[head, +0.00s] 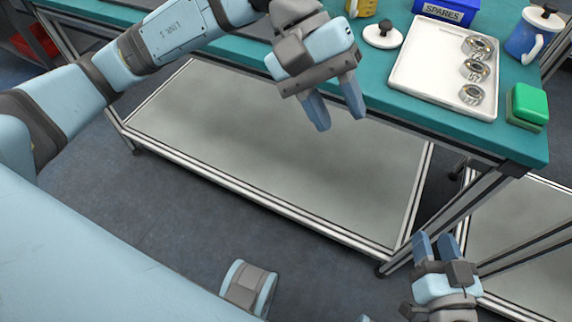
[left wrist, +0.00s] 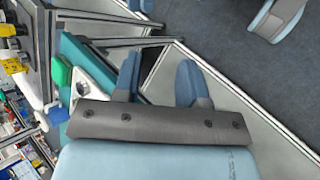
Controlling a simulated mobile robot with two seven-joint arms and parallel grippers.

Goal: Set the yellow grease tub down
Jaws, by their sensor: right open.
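A yellow container (head: 366,7), probably the grease tub, stands on the teal bench at the top edge of the head view. It is cut off by the frame, so I see only its lower part. My left gripper (head: 337,110) is open and points downward in front of the bench's front edge, well apart from the container. In the left wrist view the left fingers (left wrist: 158,82) are spread with nothing between them. My right gripper (head: 434,241) is open and empty, low at the bottom right, below bench height.
The teal bench (head: 388,92) holds a white tray (head: 428,62) with three metal rings, a white lid (head: 382,34), a blue SPARES bin (head: 447,11), a blue lidded mug (head: 523,42) and a green block (head: 527,106). A grey lower shelf (head: 270,150) lies under the bench.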

